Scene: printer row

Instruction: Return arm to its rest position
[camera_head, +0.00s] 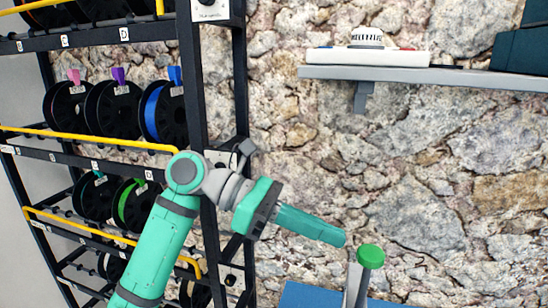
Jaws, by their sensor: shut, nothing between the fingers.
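My arm is teal with grey joints and rises from the lower left in the head view. My gripper (341,238) points right and slightly down, with its long teal fingers together. It is shut and holds nothing. Its tip is close to a green round cap (370,256) on a grey post at the lower middle. I cannot tell whether they touch or only overlap in the view.
A black rack with yellow rails (90,140) holds several filament spools (168,112) on the left, just behind my arm. A wall shelf (430,78) with boxes is at the upper right. A blue surface (310,295) shows at the bottom.

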